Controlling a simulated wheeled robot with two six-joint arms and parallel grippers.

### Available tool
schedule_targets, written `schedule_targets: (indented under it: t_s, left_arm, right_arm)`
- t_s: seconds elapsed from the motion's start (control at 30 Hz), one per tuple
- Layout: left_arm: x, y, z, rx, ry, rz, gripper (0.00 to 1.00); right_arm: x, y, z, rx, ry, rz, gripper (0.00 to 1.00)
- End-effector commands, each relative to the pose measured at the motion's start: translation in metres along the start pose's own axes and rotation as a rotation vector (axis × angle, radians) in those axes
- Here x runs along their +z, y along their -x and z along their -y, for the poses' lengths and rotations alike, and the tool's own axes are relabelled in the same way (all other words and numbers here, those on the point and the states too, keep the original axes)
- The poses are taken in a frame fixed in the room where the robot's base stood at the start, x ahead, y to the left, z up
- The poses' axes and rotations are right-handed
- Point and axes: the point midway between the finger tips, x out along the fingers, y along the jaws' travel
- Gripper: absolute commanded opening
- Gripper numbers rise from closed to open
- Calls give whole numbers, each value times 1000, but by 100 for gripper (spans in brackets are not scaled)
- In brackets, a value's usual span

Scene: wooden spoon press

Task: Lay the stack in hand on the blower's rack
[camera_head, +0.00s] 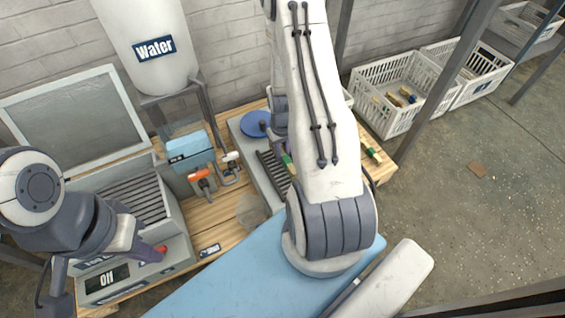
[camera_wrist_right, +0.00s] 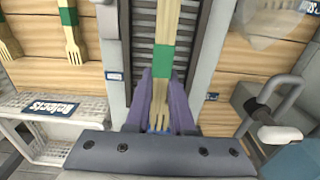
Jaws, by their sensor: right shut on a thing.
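In the right wrist view my right gripper (camera_wrist_right: 164,84) is shut on a stack of pale wooden forks (camera_wrist_right: 168,22) with a green band (camera_wrist_right: 163,60). The stack points up the picture, over a dark slatted rack (camera_wrist_right: 207,45); I cannot tell whether they touch.
A blue disc (camera_head: 256,123) is behind the rack. A blue box (camera_head: 190,148) and clamps (camera_head: 200,181) stand to its left. A banded utensil (camera_head: 371,151) lies right of my arm. A Rejects crate (camera_wrist_right: 92,110) and loose forks (camera_wrist_right: 72,45) are left in the wrist view.

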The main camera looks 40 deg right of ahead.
Motion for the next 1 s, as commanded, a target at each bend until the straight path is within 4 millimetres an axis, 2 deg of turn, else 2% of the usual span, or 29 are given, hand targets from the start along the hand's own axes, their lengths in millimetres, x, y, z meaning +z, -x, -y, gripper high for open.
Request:
schedule_targets:
  t_s: [0.23,0.6,0.63,0.7,1.0]
  left_arm:
    - [2,-29,2,0,0,0,0]
    - [1,-27,2,0,0,0,0]
    - [1,-27,2,0,0,0,0]
    - [1,-27,2,0,0,0,0]
    - [1,-27,2,0,0,0,0]
  right_arm:
    - [1,-39,0,-1,0,2,0]
    - [0,-40,0,0,0,0,0]
    - [0,-40,0,0,0,0,25]
    - [0,-39,0,0,0,0,51]
    - [0,-39,0,0,0,0,51]
